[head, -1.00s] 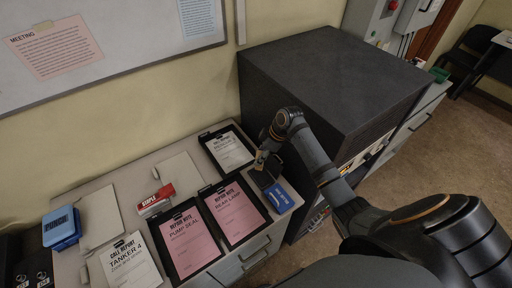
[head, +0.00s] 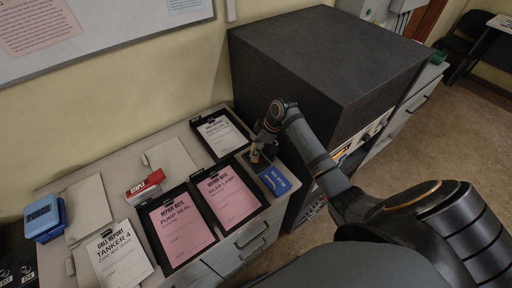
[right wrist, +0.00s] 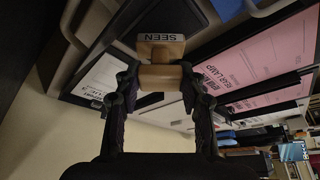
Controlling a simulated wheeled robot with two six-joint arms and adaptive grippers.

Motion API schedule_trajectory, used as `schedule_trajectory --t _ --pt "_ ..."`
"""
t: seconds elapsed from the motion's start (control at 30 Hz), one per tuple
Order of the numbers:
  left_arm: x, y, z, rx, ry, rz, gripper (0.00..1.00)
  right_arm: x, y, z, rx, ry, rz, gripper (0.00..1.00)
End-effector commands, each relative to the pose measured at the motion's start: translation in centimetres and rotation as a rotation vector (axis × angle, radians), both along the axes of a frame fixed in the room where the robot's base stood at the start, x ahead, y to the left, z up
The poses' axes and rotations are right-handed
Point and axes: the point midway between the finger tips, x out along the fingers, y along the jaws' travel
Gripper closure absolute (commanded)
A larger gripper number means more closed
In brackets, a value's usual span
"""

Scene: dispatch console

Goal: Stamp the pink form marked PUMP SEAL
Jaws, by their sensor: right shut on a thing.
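The pink PUMP SEAL form (head: 182,232) lies on a black clipboard on the counter, left of the pink REAR LAMP form (head: 228,196). My right gripper (head: 260,150) is over the dark end of the blue ink pad box (head: 274,181), right of the forms. In the right wrist view, my right gripper (right wrist: 160,77) is shut on a wooden stamp (right wrist: 162,49) with a SEEN label. Whether the stamp touches the pad is hidden. My left gripper is not in view.
A red stapler (head: 145,187) stands behind the PUMP SEAL form. A white TANKER 4 sheet (head: 117,258) and a blue punch (head: 44,218) are at left. Another clipboard (head: 222,133) lies at the back. A large dark cabinet (head: 320,85) stands close on the right.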

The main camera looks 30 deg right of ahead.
Motion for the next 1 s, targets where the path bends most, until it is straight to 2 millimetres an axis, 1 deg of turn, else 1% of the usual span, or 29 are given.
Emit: schedule_trajectory --t 0.13,0.53,1.0 --pt "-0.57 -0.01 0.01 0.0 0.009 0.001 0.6 0.02 0.0 0.08 0.0 0.0 0.0 0.8" --pt "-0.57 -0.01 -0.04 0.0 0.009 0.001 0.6 0.01 0.0 0.0 0.0 0.0 0.0 0.8" --pt "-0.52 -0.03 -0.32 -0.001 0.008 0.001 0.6 0.01 0.01 -0.57 0.0 0.0 0.0 0.8"
